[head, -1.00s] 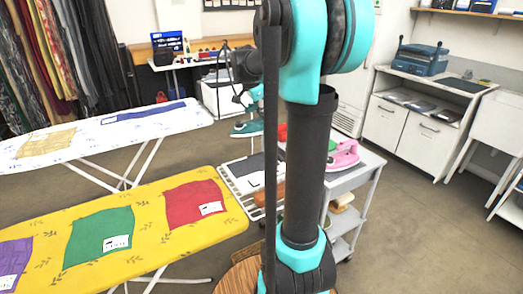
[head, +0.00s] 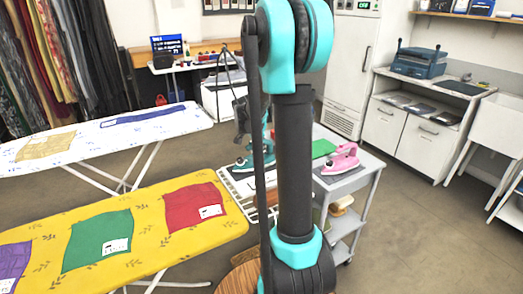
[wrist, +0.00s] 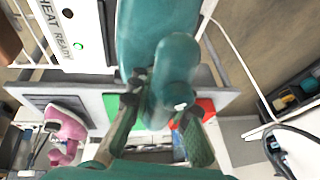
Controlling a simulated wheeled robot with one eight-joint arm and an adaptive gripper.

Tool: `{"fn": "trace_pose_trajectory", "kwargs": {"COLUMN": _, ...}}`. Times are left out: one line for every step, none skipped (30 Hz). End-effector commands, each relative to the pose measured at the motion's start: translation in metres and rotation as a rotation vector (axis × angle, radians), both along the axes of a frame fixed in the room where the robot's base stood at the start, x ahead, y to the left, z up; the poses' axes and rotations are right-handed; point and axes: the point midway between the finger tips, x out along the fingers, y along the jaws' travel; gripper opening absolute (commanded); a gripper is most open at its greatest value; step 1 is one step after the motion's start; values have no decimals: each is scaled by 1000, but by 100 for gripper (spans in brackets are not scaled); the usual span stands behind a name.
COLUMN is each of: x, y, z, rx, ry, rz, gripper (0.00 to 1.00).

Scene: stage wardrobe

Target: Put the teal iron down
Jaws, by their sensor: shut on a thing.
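My gripper (wrist: 158,100) is shut on that handle. In the head view the gripper is mostly hidden behind my arm. A pink iron (head: 341,160) stands on the cart's right part, apart from my gripper; it also shows at left in the wrist view (wrist: 66,128).
The grey cart (head: 357,182) carries a green mat (head: 322,148). A red patch (wrist: 206,108) shows beside my fingers in the wrist view. A panel reading "HEAT READY" (wrist: 70,32) is close by. A yellow ironing board (head: 150,232) stands left; open floor lies right.

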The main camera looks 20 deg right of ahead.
Motion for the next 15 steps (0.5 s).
{"fn": "trace_pose_trajectory", "kwargs": {"x": 0, "y": 0, "z": -1, "rx": 0, "ry": 0, "rz": 0, "gripper": 0}}
{"fn": "trace_pose_trajectory", "kwargs": {"x": 0, "y": 0, "z": -1, "rx": 0, "ry": 0, "rz": 0, "gripper": 0}}
{"fn": "trace_pose_trajectory", "kwargs": {"x": 0, "y": 0, "z": -1, "rx": 0, "ry": 0, "rz": 0, "gripper": 0}}
{"fn": "trace_pose_trajectory", "kwargs": {"x": 0, "y": 0, "z": -1, "rx": 0, "ry": 0, "rz": 0, "gripper": 0}}
{"fn": "trace_pose_trajectory", "kwargs": {"x": 0, "y": 0, "z": -1, "rx": 0, "ry": 0, "rz": 0, "gripper": 0}}
{"fn": "trace_pose_trajectory", "kwargs": {"x": 0, "y": 0, "z": -1, "rx": 0, "ry": 0, "rz": 0, "gripper": 0}}
{"fn": "trace_pose_trajectory", "kwargs": {"x": 0, "y": 0, "z": -1, "rx": 0, "ry": 0, "rz": 0, "gripper": 0}}
{"fn": "trace_pose_trajectory", "kwargs": {"x": 0, "y": 0, "z": -1, "rx": 0, "ry": 0, "rz": 0, "gripper": 0}}
{"fn": "trace_pose_trajectory", "kwargs": {"x": 0, "y": 0, "z": -2, "rx": 0, "ry": 0, "rz": 0, "gripper": 0}}
{"fn": "trace_pose_trajectory", "kwargs": {"x": 0, "y": 0, "z": -2, "rx": 0, "ry": 0, "rz": 0, "gripper": 0}}
{"fn": "trace_pose_trajectory", "kwargs": {"x": 0, "y": 0, "z": -3, "rx": 0, "ry": 0, "rz": 0, "gripper": 0}}
{"fn": "trace_pose_trajectory", "kwargs": {"x": 0, "y": 0, "z": -4, "rx": 0, "ry": 0, "rz": 0, "gripper": 17}}
{"fn": "trace_pose_trajectory", "kwargs": {"x": 0, "y": 0, "z": -4, "rx": 0, "ry": 0, "rz": 0, "gripper": 21}}
{"fn": "trace_pose_trajectory", "kwargs": {"x": 0, "y": 0, "z": -3, "rx": 0, "ry": 0, "rz": 0, "gripper": 24}}
{"fn": "trace_pose_trajectory", "kwargs": {"x": 0, "y": 0, "z": -3, "rx": 0, "ry": 0, "rz": 0, "gripper": 29}}
